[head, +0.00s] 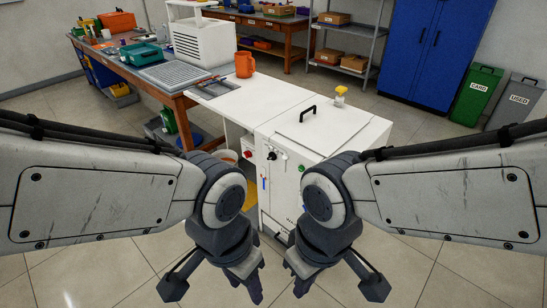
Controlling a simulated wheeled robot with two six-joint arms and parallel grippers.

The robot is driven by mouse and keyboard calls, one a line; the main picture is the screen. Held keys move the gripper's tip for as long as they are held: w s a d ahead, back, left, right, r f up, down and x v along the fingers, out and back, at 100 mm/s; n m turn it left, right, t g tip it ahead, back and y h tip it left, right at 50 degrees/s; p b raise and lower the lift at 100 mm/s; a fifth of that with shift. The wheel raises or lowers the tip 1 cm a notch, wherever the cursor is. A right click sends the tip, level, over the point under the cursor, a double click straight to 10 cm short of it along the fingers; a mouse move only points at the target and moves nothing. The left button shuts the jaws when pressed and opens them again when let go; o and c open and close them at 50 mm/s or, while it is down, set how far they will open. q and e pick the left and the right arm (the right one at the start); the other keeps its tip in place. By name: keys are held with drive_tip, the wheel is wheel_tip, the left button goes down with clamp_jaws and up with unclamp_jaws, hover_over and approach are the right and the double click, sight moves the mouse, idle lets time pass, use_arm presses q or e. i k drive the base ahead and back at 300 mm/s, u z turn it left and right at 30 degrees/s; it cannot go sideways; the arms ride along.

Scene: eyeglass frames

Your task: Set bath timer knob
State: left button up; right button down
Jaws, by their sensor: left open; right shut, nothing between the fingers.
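A white bath cabinet (290,190) stands ahead of me with a closed lid (324,130) and a black lid handle (307,113). Its front panel carries a small black knob (271,156), a red round control (248,154), a green button (301,168) and a blue lever (264,184). The markings are too small to read, so I cannot tell the timer setting. My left gripper (247,286) hangs open and empty, low in front of the cabinet. My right gripper (298,280) hangs shut and empty beside it. Both are apart from the controls. My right arm hides part of the front.
An orange jug (244,64) and a small yellow-topped bottle (340,96) stand on the white top. A workbench (182,101) with trays is at the left. Green (475,95) and grey (517,103) bins stand by a blue cupboard (435,45). The floor at right is clear.

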sight(272, 156)
drive_tip(key=u, duration=0.8)
drive_tip(key=i, duration=1.05)
drive_tip(key=z, duration=0.45)
